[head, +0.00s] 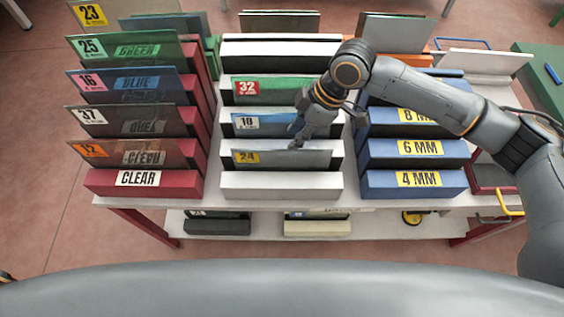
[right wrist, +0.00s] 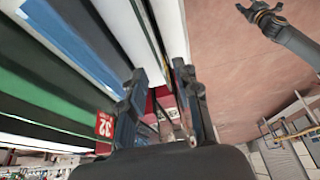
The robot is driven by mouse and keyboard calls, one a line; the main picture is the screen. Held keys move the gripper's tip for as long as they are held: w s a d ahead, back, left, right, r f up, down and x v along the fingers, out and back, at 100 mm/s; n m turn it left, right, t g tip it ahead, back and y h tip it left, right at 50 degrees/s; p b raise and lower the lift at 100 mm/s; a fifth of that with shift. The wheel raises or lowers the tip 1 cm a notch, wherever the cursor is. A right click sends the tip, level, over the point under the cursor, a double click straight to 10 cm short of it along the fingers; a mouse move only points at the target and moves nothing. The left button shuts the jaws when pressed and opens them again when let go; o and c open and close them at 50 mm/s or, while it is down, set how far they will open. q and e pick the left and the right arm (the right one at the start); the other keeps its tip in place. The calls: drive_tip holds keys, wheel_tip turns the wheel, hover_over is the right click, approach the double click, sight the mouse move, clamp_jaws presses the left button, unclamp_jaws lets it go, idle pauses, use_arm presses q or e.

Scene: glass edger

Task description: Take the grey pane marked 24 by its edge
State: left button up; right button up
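The grey pane marked 24 (head: 290,158) stands in the front slot of the middle rack, its yellow label at the left of its face. My right gripper (head: 297,142) is above the pane, fingertips close to its top edge right of the label. In the right wrist view the two fingers (right wrist: 158,72) are apart, with a pale pane edge running towards the gap. I cannot tell whether either finger touches it. My left gripper (right wrist: 260,12) shows small at the top right of the right wrist view, its fingers apart; it is outside the head view.
Behind it stand the blue pane marked 10 (head: 280,124) and the green pane marked 32 (head: 285,91). A red rack (head: 110,187) with several panes is at the left. A blue rack (head: 440,190) is at the right. The floor in front is clear.

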sight(283, 150)
drive_tip(key=x, duration=0.3)
drive_tip(key=p+x, duration=0.1)
drive_tip(key=x, duration=0.2)
drive_tip(key=p+x, duration=0.1)
drive_tip(key=x, duration=0.2)
drive_tip(key=shift+w+d+f, duration=0.1)
drive_tip(key=shift+w+f, duration=0.2)
drive_tip(key=shift+w, duration=0.1)
drive_tip(key=shift+f, duration=0.3)
clamp_jaws()
drive_tip(key=shift+r, duration=0.15)
